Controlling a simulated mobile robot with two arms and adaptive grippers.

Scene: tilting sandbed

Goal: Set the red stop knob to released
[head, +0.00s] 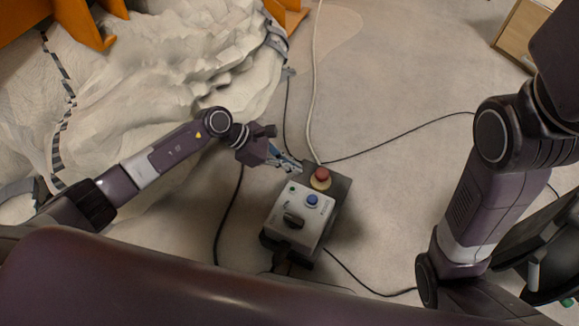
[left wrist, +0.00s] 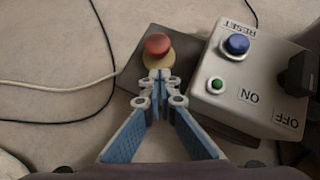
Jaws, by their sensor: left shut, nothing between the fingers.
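The red stop knob (head: 322,174) is a red mushroom button on a yellow base, at the far end of the control box. In the left wrist view the red stop knob (left wrist: 157,46) stands just beyond my fingertips. My left gripper (head: 297,167) is shut and empty, its tips beside the knob on its left in the head view. In the left wrist view my left gripper (left wrist: 158,76) overlaps the near part of the yellow base (left wrist: 158,60). Whether the tips touch the base or knob I cannot tell. My right gripper is not seen.
The grey control box (head: 321,211) also carries a blue reset button (head: 312,199), a green light (head: 292,189) and a black rotary switch (head: 293,219). Cables (head: 400,137) run over the floor around it. The sandbed (head: 150,70) lies at upper left.

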